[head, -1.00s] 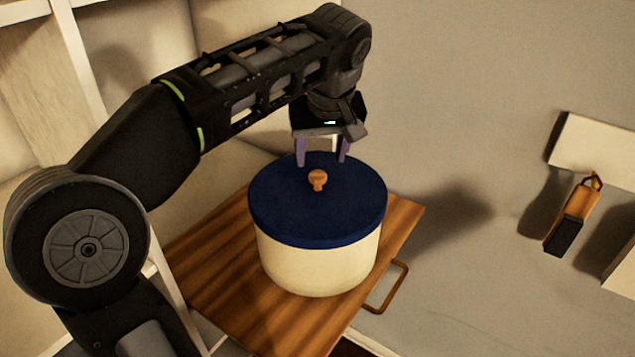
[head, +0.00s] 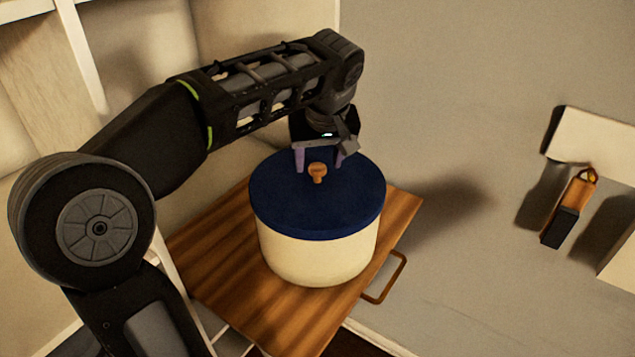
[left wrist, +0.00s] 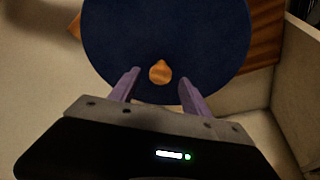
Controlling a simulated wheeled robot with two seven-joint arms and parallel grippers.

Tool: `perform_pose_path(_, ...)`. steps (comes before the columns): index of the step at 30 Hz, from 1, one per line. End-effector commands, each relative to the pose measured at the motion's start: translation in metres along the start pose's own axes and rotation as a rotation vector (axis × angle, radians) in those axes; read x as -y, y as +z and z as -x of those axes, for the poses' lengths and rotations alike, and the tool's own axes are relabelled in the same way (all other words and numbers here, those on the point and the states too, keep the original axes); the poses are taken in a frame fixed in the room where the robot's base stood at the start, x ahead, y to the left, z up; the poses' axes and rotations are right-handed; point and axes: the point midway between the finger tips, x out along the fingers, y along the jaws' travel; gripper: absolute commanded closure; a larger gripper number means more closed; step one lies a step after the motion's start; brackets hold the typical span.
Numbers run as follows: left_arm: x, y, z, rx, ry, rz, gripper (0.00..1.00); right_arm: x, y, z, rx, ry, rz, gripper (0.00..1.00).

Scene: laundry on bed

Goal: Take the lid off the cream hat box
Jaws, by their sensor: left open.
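The cream hat box (head: 318,258) stands upright on a wooden surface. Its dark blue lid (head: 330,215) is on it, with a small orange-brown knob (head: 317,172) in the middle. My left gripper (head: 319,169) is open above the lid, its purple fingers pointing down close to the knob. In the left wrist view the knob (left wrist: 160,72) shows just ahead of and between the two open fingertips (left wrist: 160,82). I cannot tell whether the fingers touch the lid (left wrist: 165,30). My right gripper is not in view.
The striped wooden surface (head: 225,265) has a bent handle (head: 386,278) at its right edge. White shelving (head: 80,55) stands at the left. An orange and black object (head: 570,210) is at the far right, near a pale block (head: 592,142). Grey space lies between.

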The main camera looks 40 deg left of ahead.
Motion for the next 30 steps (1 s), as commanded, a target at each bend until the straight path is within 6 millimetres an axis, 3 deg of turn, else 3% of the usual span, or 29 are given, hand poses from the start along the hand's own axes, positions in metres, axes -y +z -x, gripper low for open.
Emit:
perform_pose_path(2, 0.002, -0.001, -0.010, 0.003, -0.004, 0.000, 0.44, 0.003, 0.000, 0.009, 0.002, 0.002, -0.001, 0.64)
perform_pose_path(8, 0.001, 0.000, -0.032, 0.001, -0.001, 0.000, 0.44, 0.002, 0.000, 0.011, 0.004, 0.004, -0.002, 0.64)
perform_pose_path(25, 0.000, 0.000, -0.032, 0.000, 0.000, 0.000, 0.44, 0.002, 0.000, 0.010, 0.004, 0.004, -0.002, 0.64)
perform_pose_path(30, 0.000, 0.000, -0.032, 0.000, 0.000, 0.000, 0.57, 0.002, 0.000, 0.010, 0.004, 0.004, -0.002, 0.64)
